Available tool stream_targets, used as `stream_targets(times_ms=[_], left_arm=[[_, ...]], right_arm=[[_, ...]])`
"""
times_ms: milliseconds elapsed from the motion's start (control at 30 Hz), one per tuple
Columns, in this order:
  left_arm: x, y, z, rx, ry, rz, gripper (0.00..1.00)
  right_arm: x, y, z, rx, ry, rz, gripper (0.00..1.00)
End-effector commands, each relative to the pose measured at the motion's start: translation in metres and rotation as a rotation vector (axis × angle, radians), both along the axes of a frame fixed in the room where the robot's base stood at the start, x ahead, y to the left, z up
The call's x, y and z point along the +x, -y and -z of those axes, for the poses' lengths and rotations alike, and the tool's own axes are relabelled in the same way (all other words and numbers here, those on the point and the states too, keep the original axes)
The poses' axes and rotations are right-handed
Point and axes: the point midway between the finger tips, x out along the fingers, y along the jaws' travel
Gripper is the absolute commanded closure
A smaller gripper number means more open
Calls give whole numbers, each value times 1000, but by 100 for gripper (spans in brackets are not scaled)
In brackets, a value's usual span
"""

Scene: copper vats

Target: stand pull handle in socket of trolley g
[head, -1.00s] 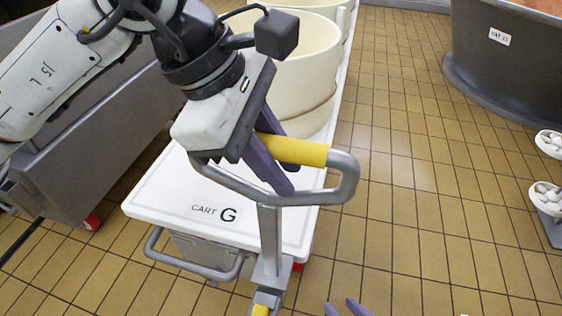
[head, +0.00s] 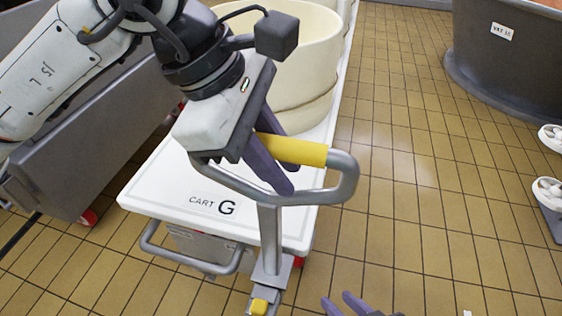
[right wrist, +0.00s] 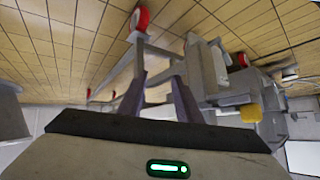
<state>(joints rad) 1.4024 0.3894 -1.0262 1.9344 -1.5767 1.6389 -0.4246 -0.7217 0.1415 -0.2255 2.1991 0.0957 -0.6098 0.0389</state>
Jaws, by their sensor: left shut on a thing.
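The pull handle is a grey tube loop with a yellow grip (head: 290,149) and a straight stem (head: 270,238). My left gripper (head: 279,168) is shut on the loop by the yellow grip and holds it upright. The stem runs down in front of trolley g (head: 170,195), a white-topped cart marked "CART G". A grey block with a yellow piece (head: 259,306) shows at the stem's lower end. I cannot tell whether the stem sits in the socket. My right gripper (head: 340,302) is low at the bottom edge, right of the stem, open and empty; its fingers (right wrist: 158,92) are apart in the right wrist view.
Cream tubs (head: 300,75) stand on the trolley top. A grey metal unit (head: 85,160) stands to the left and a large dark vat (head: 500,75) at the far right. Trays with white items (head: 550,190) are at the right edge. The tiled floor (head: 420,190) between is clear.

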Motion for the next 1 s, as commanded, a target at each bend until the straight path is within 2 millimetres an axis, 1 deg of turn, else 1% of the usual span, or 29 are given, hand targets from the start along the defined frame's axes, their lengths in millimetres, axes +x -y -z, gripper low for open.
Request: stream_targets(times_ms=[33,133,167,333,367,467,567,800,900,1000], left_arm=[[1,1,-3,-6,4,-1,77],[1,0,-2,-5,4,0,60],[0,0,-2,-4,3,0,58],[0,0,-1,-2,1,-1,58],[0,-1,2,4,-3,0,58],[0,-1,-1,3,-1,-1,58],[0,-5,-10,1,1,-2,58],[-2,-24,-54,-2,4,-3,58],[-3,-32,-71,-2,3,-4,58],[-4,-37,-84,-1,3,-1,58]], right_arm=[[0,0,-1,1,1,-1,69],[0,0,-1,1,2,0,69],[0,0,-1,1,2,0,69],[0,0,-1,1,2,0,69],[0,0,0,1,2,0,69],[0,0,-1,1,2,0,69],[0,0,-3,0,5,2,69],[-5,4,-12,3,29,19,69],[-9,6,-11,-1,24,20,69],[-12,7,-7,-6,12,18,69]])
